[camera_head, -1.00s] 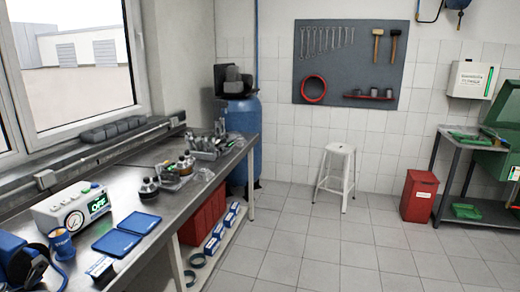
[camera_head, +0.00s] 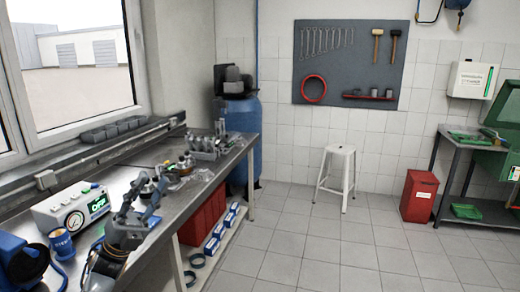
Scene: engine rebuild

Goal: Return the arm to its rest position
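My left gripper (camera_head: 150,188) shows at the left, over the front part of the steel workbench (camera_head: 60,182). Its two grey fingers point away from me and stand apart, with nothing seen held between them. My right gripper is not in view.
Close by on the bench are a control box (camera_head: 72,210) with a green display, a blue cup (camera_head: 61,243) and metal parts (camera_head: 205,148). A white stool (camera_head: 336,176) and red bin (camera_head: 418,196) stand beyond. The middle floor is clear.

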